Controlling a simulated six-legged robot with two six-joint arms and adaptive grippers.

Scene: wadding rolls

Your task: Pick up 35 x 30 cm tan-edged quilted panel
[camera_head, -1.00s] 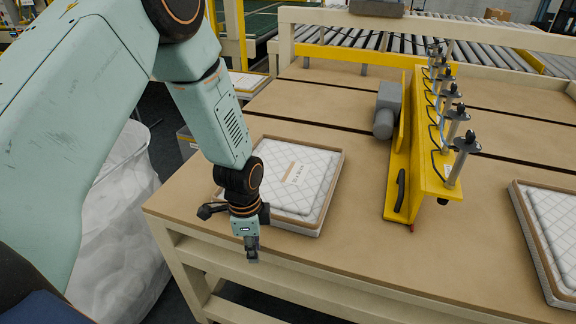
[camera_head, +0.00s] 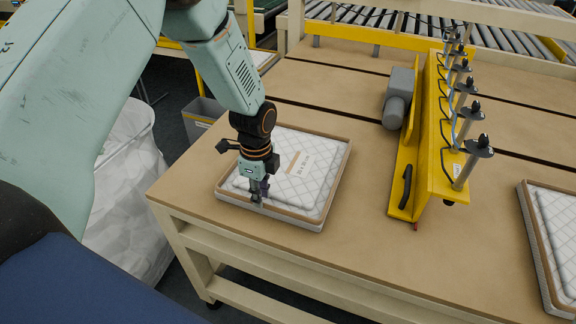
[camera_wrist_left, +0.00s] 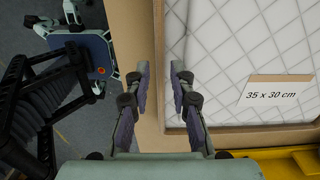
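The tan-edged quilted panel (camera_head: 306,178) lies flat near the left corner of the table, white and quilted with a tan rim. Its label reads "35 x 30 cm" in the left wrist view, where the panel (camera_wrist_left: 238,40) fills the upper right. My left gripper (camera_head: 258,203) is at the panel's near left edge in the head view. In the left wrist view my left gripper (camera_wrist_left: 162,72) is open, its two fingers apart, with the panel's tan edge beyond and between them. I cannot tell whether the fingers touch it. My right gripper is not in view.
A yellow fixture (camera_head: 426,150) with several upright posts and a grey motor stands right of the panel. Another quilted panel (camera_head: 557,225) lies at the right edge. A white bag (camera_head: 130,190) stands left of the table (camera_head: 340,255). Bare tabletop lies between panel and fixture.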

